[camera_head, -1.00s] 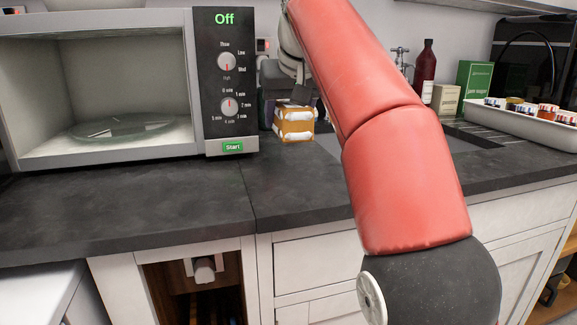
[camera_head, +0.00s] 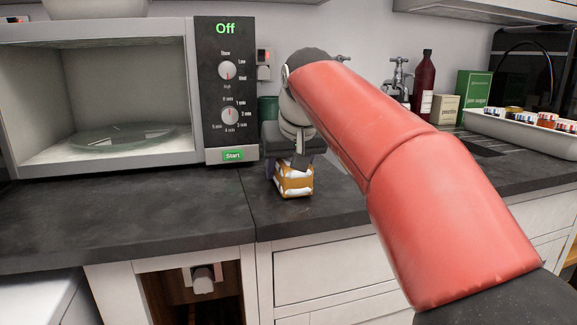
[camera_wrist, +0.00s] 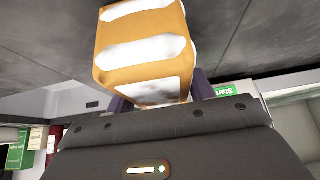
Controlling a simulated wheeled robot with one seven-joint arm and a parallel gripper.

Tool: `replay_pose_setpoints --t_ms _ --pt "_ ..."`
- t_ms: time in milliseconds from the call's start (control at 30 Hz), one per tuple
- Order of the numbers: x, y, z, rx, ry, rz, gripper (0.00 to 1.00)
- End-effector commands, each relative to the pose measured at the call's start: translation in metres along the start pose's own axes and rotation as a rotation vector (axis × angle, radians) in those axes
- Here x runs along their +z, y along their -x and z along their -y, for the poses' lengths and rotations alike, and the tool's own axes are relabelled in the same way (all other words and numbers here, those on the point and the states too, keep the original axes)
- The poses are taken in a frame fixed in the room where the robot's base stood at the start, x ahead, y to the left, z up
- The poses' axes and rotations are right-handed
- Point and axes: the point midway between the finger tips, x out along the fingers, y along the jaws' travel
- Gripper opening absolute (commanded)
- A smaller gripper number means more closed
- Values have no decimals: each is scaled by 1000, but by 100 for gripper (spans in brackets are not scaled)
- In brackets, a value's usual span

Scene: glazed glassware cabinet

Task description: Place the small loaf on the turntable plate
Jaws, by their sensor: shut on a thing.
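The small loaf (camera_head: 294,178) is an orange-brown block with white bands. It is in my gripper (camera_head: 296,164), just right of the microwave and close above the dark worktop; I cannot tell whether it touches. In the wrist view the loaf (camera_wrist: 146,50) fills the upper middle, between the purple fingers of my gripper (camera_wrist: 160,95), which are shut on it. The turntable plate (camera_head: 123,138) is a clear glass disc on the floor of the microwave (camera_head: 224,130). The microwave is open at the front, and its panel reads "Off". The plate looks empty.
The dark worktop (camera_head: 120,215) is clear before the microwave. The microwave's control-panel side stands between the loaf and the cavity. A white tray (camera_head: 535,137), a dark red bottle (camera_head: 422,85) and green and beige boxes stand at the right, near the tap.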

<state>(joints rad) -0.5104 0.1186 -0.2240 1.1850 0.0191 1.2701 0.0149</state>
Motion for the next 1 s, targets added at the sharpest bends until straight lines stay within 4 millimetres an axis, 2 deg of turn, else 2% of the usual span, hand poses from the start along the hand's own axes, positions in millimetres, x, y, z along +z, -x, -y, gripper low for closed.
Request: replay_pose_setpoints --t_ms 167,200,333,700,1000 --pt "2 -3 0 0 -1 -1 21" --pt "2 -3 0 0 0 0 58" --pt "2 -2 0 0 0 0 75" --pt "3 -6 0 0 0 -1 75" --pt "3 49 1 1 -1 -4 75"
